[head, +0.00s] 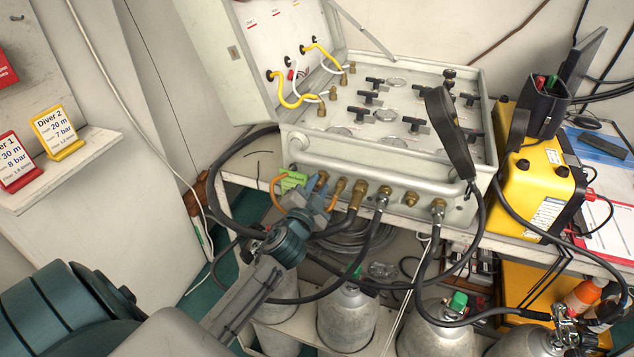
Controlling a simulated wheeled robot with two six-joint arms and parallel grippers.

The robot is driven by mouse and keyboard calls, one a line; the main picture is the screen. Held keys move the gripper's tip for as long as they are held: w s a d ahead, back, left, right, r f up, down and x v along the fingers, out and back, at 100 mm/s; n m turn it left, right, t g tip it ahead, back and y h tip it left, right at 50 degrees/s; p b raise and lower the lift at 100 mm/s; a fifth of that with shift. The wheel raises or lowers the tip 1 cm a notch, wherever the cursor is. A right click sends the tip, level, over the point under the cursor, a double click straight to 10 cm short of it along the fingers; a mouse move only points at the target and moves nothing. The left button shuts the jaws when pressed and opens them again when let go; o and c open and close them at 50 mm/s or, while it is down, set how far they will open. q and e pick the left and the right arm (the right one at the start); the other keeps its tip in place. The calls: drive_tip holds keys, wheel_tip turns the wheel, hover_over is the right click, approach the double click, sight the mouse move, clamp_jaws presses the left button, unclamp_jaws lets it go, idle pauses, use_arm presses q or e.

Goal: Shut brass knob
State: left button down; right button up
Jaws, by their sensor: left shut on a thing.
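The air panel (375,165) is an open grey case with a row of brass fittings and hoses along its front face. My left gripper (319,187) reaches up to the left end of that row. It is shut on a small brass knob there, which its fingers mostly hide. A brass fitting (340,187) sits just right of the fingers, and another brass fitting (357,195) carries a dark hose. A green tag (292,181) and an orange hose (276,192) are just left of the fingers. My right gripper is not in view.
Dark hoses (370,250) loop below the panel, close to my left wrist. Grey cylinders (346,318) stand under the bench. A yellow case (540,185) stands right of the panel. Diver cards (57,132) stand on a shelf at the left.

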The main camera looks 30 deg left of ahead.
use_arm(q)
drive_tip(key=shift+m+p, duration=0.75)
drive_tip(key=shift+m, duration=0.95)
drive_tip(key=c, duration=1.5)
unclamp_jaws()
